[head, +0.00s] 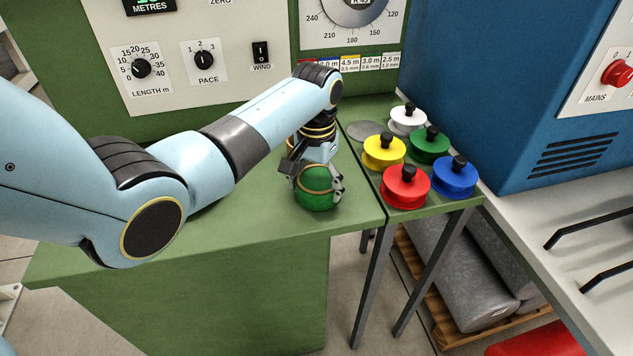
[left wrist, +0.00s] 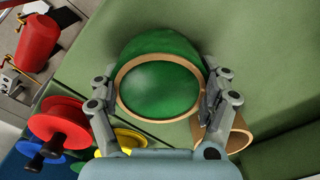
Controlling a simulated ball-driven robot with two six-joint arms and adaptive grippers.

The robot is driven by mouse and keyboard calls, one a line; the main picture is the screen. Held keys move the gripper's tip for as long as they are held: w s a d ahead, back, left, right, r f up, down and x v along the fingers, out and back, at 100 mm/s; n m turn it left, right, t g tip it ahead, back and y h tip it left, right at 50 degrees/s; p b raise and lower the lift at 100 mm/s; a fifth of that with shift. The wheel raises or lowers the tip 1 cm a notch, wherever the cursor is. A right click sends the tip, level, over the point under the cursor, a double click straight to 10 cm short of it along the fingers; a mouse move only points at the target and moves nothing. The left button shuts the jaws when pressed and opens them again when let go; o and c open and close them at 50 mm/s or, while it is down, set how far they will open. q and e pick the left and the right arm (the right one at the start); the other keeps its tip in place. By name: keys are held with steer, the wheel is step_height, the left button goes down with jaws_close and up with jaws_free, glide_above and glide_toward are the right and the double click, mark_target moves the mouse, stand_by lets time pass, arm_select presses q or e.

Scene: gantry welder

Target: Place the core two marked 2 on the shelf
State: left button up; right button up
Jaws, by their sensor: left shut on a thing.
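My left gripper (head: 318,181) is shut on a rounded green piece with a tan rim (head: 316,198), at the right part of the green bench top. In the left wrist view, the fingers of my left gripper (left wrist: 158,102) stand on both sides of this green piece (left wrist: 158,88). No number shows on it, so I cannot tell whether it is core two. I cannot tell whether it touches the bench. A second tan-rimmed piece (left wrist: 238,135) lies beside the right finger in the wrist view. My right gripper is not in view.
A narrow green side shelf (head: 366,153) right of the bench holds white, yellow, green, red and blue spools with black knobs. A flat grey disc (head: 362,131) lies at its back left. A blue cabinet (head: 500,90) rises behind it. The bench's front left is clear.

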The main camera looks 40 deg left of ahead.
arm_select(q)
steer(key=shift+f, duration=0.1)
steer(key=o, duration=1.1)
step_height(320, 180, up, 12)
steer(key=shift+r, duration=0.15)
